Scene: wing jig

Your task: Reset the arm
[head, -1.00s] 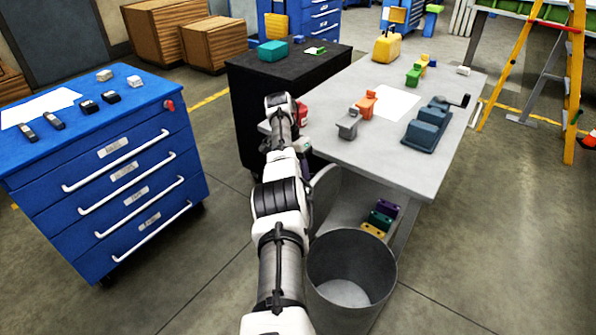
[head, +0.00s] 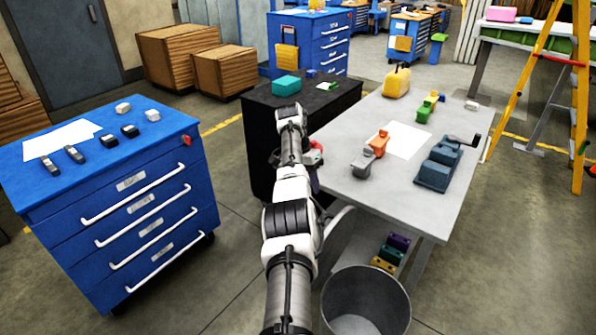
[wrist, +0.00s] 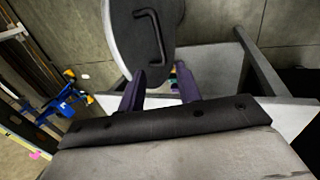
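My arm reaches forward from the bottom of the head view, over the floor between the blue drawer cabinet and the grey table. In the wrist view my gripper (wrist: 160,88) shows two dark purple fingers standing apart. Nothing is held between them. Small coloured blocks show in the gap, but they lie farther off.
The blue drawer cabinet (head: 140,231) stands left. A grey bin (head: 366,303) is at bottom right, near coloured blocks (head: 391,252) on the low shelf. Open floor lies between the cabinets.

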